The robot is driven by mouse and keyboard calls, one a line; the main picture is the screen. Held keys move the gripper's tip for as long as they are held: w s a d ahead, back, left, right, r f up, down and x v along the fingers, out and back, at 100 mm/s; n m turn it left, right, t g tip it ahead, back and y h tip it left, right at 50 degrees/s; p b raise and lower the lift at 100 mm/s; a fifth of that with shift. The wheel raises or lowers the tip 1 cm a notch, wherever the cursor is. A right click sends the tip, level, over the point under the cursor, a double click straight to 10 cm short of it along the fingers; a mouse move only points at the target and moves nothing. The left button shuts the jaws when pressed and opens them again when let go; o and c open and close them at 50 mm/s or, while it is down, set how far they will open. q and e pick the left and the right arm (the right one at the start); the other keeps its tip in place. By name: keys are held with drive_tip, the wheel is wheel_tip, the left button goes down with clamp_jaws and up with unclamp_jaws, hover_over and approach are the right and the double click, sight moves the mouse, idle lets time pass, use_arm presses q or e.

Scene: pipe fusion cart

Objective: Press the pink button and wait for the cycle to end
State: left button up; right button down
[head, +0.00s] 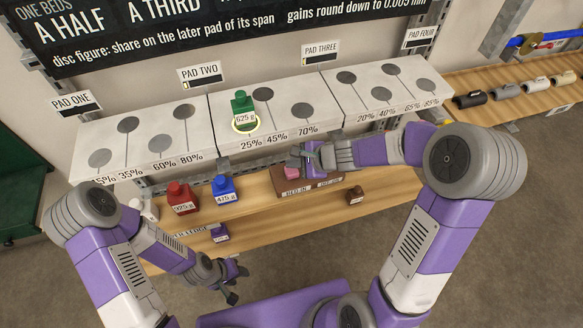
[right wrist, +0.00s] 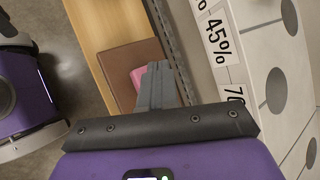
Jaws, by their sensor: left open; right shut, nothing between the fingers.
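The pink button (head: 292,173) sits on a brown box (head: 322,184) on the wooden shelf; the box label reads "BED IN" on its left part. My right gripper (head: 297,158) is shut and empty, right at the button. In the right wrist view its closed fingers (right wrist: 157,85) overlap the pink button (right wrist: 138,74) and hide part of it. I cannot tell whether they touch or press it. My left gripper (head: 234,284) is open and empty, low in front of the shelf, well away from the button.
A green 625 g weight (head: 242,103) stands on the middle white pad block. A red weight (head: 181,198), a blue weight (head: 223,188) and a small brown weight (head: 355,195) stand on the shelf. A purple weight (head: 219,232) sits lower. White pad blocks (head: 190,140) rise behind the box.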

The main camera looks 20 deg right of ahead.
sight(294, 172)
wheel_tip(294, 172, up, 5)
drive_tip(key=p, duration=0.4)
drive_tip(key=shift+r+p, duration=0.1)
drive_tip(key=shift+p, duration=0.2)
idle(3.6)
